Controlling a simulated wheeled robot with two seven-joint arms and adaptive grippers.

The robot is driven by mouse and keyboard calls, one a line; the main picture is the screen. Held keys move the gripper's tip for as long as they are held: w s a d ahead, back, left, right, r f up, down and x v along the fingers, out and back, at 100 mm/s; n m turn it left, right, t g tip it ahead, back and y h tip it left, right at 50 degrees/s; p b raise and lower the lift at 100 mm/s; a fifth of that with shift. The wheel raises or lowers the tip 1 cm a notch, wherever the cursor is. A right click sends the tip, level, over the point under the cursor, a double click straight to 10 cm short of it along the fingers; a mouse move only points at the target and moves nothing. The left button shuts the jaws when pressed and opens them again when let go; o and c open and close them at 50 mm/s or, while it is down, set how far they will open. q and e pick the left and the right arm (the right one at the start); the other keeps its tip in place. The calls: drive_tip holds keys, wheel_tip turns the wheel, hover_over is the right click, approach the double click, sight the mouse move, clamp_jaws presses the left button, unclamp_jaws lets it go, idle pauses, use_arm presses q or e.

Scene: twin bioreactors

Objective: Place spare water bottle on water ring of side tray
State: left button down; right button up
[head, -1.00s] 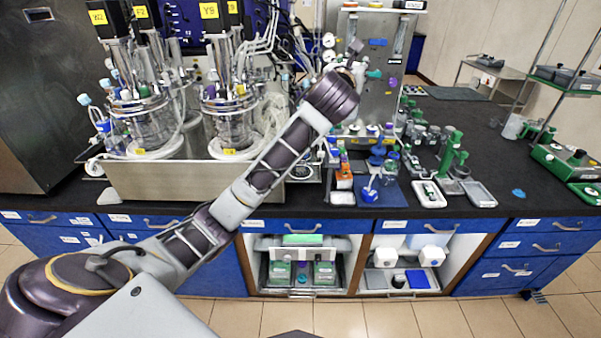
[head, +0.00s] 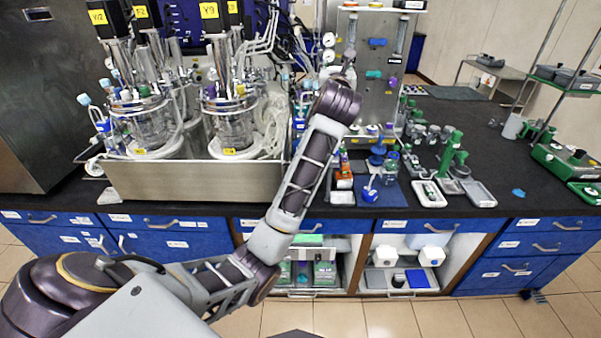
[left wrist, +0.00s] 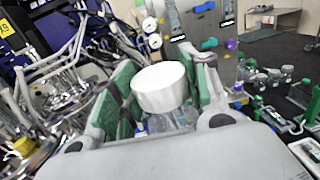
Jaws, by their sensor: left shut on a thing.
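My left gripper (left wrist: 160,95) is shut on a bottle with a broad white cap (left wrist: 160,87), held between its green-padded fingers. Clear bottle sides show just below the cap; its lower part is hidden. In the head view the left gripper (head: 349,62) is raised in front of the upright panel, above the bench, and the bottle cannot be made out there. A dark blue tray (head: 396,195) lies on the bench, to the right of and below the gripper, with blue-capped bottles on it. I cannot tell which ring is the water ring. My right gripper is not in view.
Two glass bioreactors (head: 228,120) stand in a steel trough (head: 195,182) left of the gripper. The panel (head: 380,60) with valves stands close behind it. White trays (head: 480,194) and green-capped items sit right of the blue tray.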

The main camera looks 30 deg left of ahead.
use_arm(q)
drive_tip(key=shift+a+f+n+g+y, duration=0.65)
drive_tip(key=shift+a+f+y, duration=0.35)
drive_tip(key=shift+a+f, duration=0.35)
drive_tip(key=s+a+f+n+g+y, duration=0.3)
drive_tip(key=a+f+n+g+y, duration=0.1)
drive_tip(key=f, duration=0.4)
drive_tip(key=shift+s+a+y, duration=0.35)
drive_tip(key=shift+a+y, duration=0.15)
drive_tip(key=shift+a, duration=0.55)
wheel_tip(320, 180, down, 10)
drive_tip(key=shift+b, duration=0.4)
drive_tip(key=c, duration=0.7)
unclamp_jaws()
drive_tip(key=shift+f, duration=0.1)
drive_tip(key=shift+c, duration=0.2)
